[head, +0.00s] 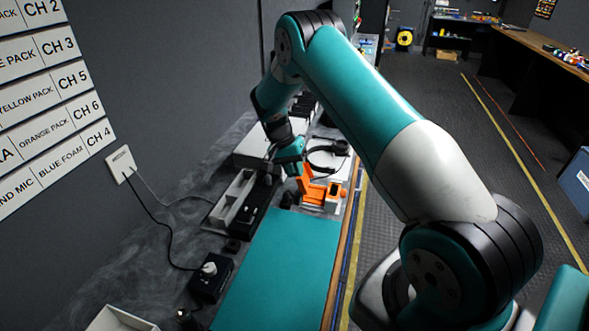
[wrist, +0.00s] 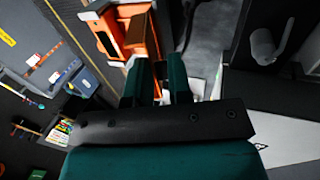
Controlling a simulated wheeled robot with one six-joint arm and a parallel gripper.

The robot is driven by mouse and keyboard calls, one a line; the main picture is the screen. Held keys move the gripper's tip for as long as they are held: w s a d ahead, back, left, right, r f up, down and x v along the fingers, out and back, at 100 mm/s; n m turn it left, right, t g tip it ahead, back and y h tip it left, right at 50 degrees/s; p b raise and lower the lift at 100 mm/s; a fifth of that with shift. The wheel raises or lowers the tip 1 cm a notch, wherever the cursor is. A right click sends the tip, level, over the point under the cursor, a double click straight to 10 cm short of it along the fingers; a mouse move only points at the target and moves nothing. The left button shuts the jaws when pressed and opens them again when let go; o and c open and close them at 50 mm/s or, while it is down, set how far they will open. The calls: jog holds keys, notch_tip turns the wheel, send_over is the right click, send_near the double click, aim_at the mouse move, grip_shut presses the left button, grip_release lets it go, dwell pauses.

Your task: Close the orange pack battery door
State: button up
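The orange pack (head: 318,193) sits beyond the far end of the teal mat, near the bench's right edge. An orange part stands up at its left side in the head view; whether this is the battery door is unclear. The wrist view shows the pack (wrist: 134,27) as an orange frame around a dark opening, above the left finger. My gripper (head: 298,171) points down just behind and left of the pack. I cannot tell whether a fingertip touches the pack.
Headphones (head: 328,153) lie behind the pack. A grey-and-black divided tray (head: 233,202) is to its left. A black socket box (head: 211,277) with a cable stands by the wall. The teal mat (head: 277,268) in front is clear.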

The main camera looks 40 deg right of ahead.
grip_shut()
